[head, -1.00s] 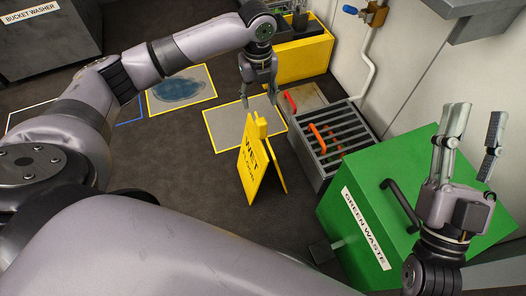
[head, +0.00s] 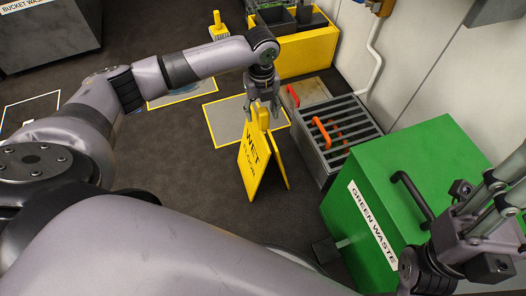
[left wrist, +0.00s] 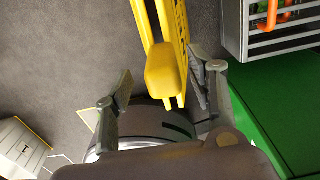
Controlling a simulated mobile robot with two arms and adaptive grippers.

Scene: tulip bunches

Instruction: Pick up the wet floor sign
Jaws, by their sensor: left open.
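The yellow wet floor sign (head: 254,163) stands upright as an A-frame on the dark floor, its lettered panel facing left. My left gripper (head: 262,108) points down over the sign's top, with its fingers apart around the yellow handle. In the left wrist view the sign's handle (left wrist: 165,75) lies between the two open fingers (left wrist: 165,88), closer to the right one. A gap shows on the left side. My right gripper (head: 490,208) is at the right edge above the green bin, partly cut off; its jaw state is unclear.
The green waste bin (head: 450,165) stands right of the sign. A grated drain box (head: 325,128) with an orange handle is behind it. A yellow trough (head: 315,52) stands at the back, and a small yellow object (head: 219,32) stands left of it. Floor left of the sign is clear.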

